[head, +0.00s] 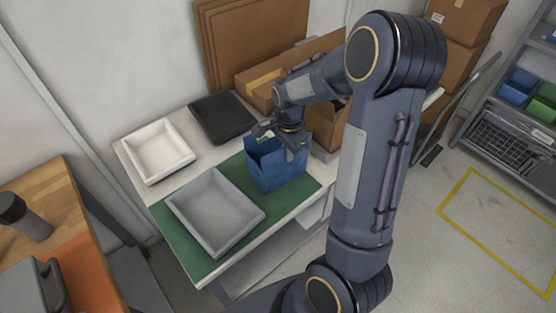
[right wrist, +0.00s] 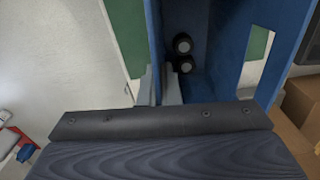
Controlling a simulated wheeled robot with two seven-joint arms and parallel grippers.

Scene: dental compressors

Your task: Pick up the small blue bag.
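The small blue bag (head: 278,168) stands upright and open-topped at the right end of the green mat on the table. My right gripper (head: 287,138) is over its top edge, pointing down. In the right wrist view the bag (right wrist: 222,45) fills the upper middle. The two grey fingertips (right wrist: 160,88) stand close together on either side of one bag wall, which fills the gap between them. Two dark round items (right wrist: 183,52) show inside the bag. My left gripper is not in view.
A grey tray (head: 175,205) lies left of the bag on the green mat (head: 185,245). A white tray (head: 134,150) and a black tray (head: 200,133) lie behind. Cardboard boxes (head: 258,88) stand close behind the bag. A shelf (head: 500,150) is at the right.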

